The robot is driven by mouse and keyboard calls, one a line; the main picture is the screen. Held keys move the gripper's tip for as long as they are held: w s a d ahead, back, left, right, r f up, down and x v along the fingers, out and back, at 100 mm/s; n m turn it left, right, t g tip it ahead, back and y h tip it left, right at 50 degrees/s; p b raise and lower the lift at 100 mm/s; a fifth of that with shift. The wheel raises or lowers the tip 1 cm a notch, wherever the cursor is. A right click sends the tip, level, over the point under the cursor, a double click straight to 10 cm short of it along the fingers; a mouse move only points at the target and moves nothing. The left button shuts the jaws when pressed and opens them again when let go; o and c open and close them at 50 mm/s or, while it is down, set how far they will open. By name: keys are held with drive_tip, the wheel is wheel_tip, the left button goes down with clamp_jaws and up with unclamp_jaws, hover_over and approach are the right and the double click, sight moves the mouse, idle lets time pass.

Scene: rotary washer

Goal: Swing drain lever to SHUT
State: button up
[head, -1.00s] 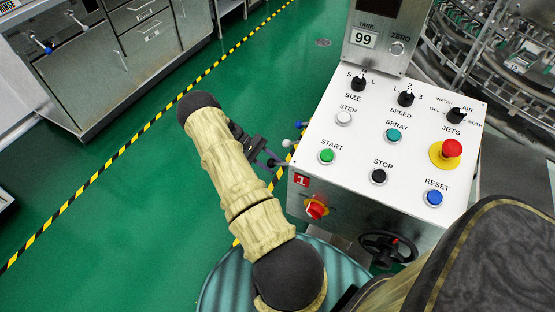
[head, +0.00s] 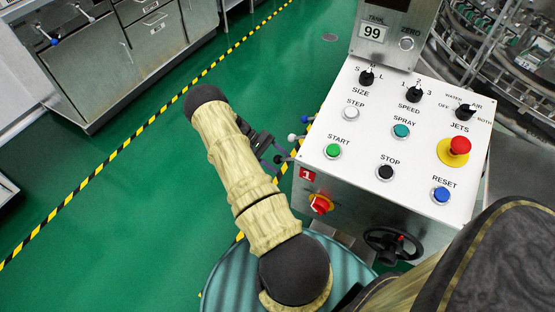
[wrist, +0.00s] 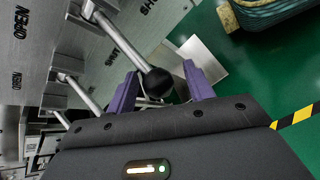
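A lever with a metal rod and a black ball knob (wrist: 158,82) sticks out from a grey metal panel in the wrist view. OPEN and SHUT labels are printed on the panel. No label naming the drain is readable. My gripper (wrist: 160,88) is open, its purple fingers on either side of the knob; I cannot tell if either touches it. In the head view my gripper (head: 268,150) is at the left side of the control box, close to a dark knob (head: 278,159).
A second lever (wrist: 80,92) is beside the first. White (head: 291,137) and blue (head: 305,118) knobs lie behind the dark one. The control box (head: 350,140) carries buttons, a red emergency stop (head: 460,145) and a handwheel (head: 390,243). Green floor (head: 130,200) is clear at left.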

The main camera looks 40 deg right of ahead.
drive_tip(key=shift+w+r, duration=0.1)
drive_tip(key=v, duration=1.7)
drive_tip(key=shift+b, duration=0.35)
drive_tip(key=shift+a, duration=0.1)
drive_tip(key=shift+w+a, duration=0.1)
